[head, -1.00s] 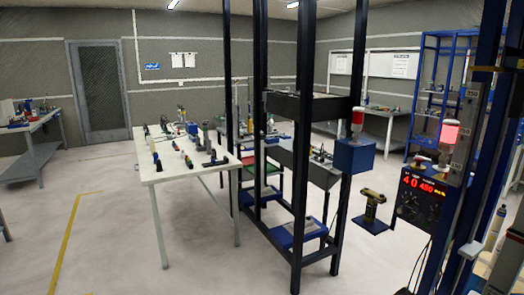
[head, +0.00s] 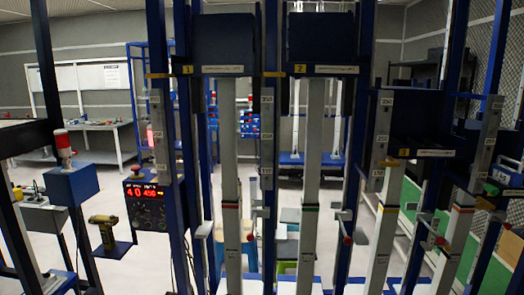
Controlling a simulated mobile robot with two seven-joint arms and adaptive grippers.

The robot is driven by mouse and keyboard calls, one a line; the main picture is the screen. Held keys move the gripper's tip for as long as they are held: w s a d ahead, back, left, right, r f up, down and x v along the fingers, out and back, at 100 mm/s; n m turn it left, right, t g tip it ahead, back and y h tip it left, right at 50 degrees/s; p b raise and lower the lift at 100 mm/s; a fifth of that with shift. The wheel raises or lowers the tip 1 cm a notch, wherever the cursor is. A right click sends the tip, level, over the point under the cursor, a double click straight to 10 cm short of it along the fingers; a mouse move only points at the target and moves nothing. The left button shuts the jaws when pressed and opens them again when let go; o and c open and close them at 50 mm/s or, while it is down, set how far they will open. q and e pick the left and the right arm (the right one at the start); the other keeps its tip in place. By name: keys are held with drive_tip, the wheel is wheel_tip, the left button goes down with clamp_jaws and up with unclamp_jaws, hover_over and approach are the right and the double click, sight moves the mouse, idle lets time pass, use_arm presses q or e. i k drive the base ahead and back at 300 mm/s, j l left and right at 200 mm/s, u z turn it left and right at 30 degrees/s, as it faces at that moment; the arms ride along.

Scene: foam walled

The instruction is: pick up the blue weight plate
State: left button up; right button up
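I cannot make out a blue weight plate in the head view. Neither of my grippers shows in the head view.
A tall blue rack with numbered dark boxes (head: 223,42) and white columns (head: 231,180) fills the middle and right. A control box with a red display (head: 146,205) stands left of it. A yellow-black drill (head: 104,232) rests on a small blue shelf. A blue box with a red lamp (head: 72,182) is at left.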

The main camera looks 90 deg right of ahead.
sight(510, 177)
drive_tip(key=z, duration=4.3)
